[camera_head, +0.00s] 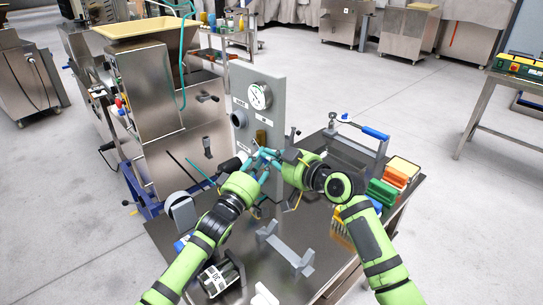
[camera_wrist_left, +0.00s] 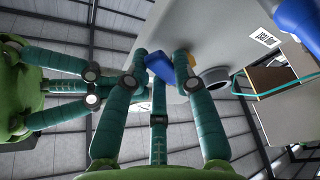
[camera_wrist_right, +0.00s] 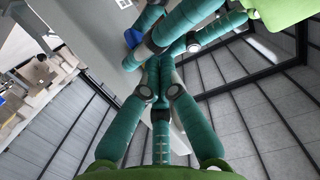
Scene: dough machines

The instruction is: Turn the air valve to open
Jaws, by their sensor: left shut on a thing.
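The grey upright panel (camera_head: 275,120) stands on the work table and carries a round gauge (camera_head: 260,95). The air valve's blue handle (camera_wrist_left: 160,68) shows in the left wrist view, between my left gripper's fingers (camera_wrist_left: 162,70). The handle also shows in part in the right wrist view (camera_wrist_right: 133,38). My left gripper (camera_head: 257,161) is shut on this handle at the lower part of the panel. My right gripper (camera_head: 274,155) is close beside it, and its fingers (camera_wrist_right: 160,72) are drawn together with nothing visible between them. In the head view the fingers hide most of the valve.
The steel table (camera_head: 240,238) bears a grey bracket (camera_head: 285,248), coloured brushes (camera_head: 388,185) and a blue-handled tool (camera_head: 372,133). A steel dough machine (camera_head: 150,90) stands left of the panel. The two grippers are crowded together. Open floor lies right of the table.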

